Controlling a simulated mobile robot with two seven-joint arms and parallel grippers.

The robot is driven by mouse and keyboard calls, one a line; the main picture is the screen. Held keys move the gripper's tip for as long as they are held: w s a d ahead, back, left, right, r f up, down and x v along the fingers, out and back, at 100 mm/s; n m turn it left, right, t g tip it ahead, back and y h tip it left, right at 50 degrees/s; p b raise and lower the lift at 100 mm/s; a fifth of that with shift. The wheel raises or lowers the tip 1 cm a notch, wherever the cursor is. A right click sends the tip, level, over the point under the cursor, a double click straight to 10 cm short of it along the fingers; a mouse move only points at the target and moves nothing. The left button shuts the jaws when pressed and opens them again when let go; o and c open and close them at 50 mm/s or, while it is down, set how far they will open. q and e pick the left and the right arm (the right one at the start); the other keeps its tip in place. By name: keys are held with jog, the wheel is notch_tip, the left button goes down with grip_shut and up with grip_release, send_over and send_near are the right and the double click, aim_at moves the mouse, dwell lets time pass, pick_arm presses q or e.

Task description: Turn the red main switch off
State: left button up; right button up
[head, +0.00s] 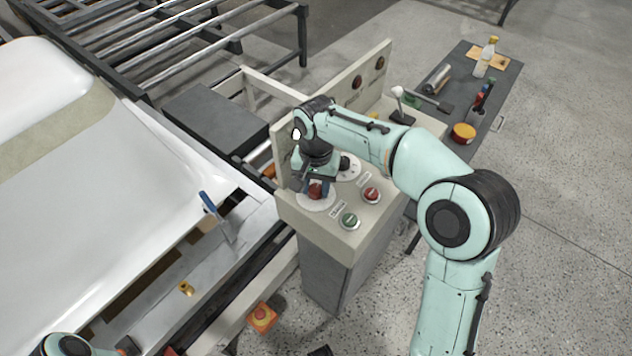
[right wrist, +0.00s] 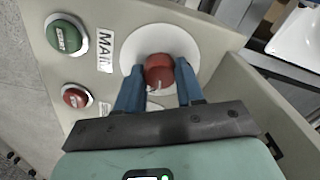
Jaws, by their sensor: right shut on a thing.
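The red main switch (head: 315,191) is a round knob on a white disc on the beige control panel (head: 377,226). In the right wrist view the red knob (right wrist: 158,72) sits between the blue fingers, with a small white mark on its near edge. My right gripper (head: 317,187) is shut on the knob, one finger on each side; its fingers (right wrist: 160,66) show best in the right wrist view. Part of the knob is hidden by the gripper in the head view. Only a piece of my left arm shows at the bottom left; its gripper is out of view.
A green button (head: 349,221) and a red button (head: 371,195) are close to the switch. A black knob (head: 345,163) on another white disc is behind it. A raised panel (head: 358,84) stands behind. A white tub shell (head: 60,160) lies left.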

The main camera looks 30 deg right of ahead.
aim_at(316, 188)
jog(key=n+p, duration=0.1)
jog(key=n, duration=0.2)
jog(key=shift+r+n, duration=0.1)
jog(key=shift+n, duration=0.3)
jog(key=n+p, duration=0.1)
jog(key=n, duration=0.2)
jog(key=shift+n+p, duration=0.3)
jog(key=n+p, duration=0.1)
jog(key=n, duration=0.3)
pick_arm(q)
jog(key=w+r+p, duration=0.1)
jog(key=w+r, duration=0.2)
jog(key=r, duration=0.2)
jog(key=shift+r, duration=0.4)
pick_arm(e)
jog(key=shift+n, duration=2)
jog(key=o, duration=1)
jog(key=shift+o, duration=0.2)
pick_arm(q)
jog(key=shift+w+r+t+p, duration=0.3)
jog(key=shift+w+r+p, duration=0.65)
jog(key=shift+r, duration=0.25)
pick_arm(e)
notch_tip(316, 188, up, 13)
jog(key=shift+r, duration=0.15)
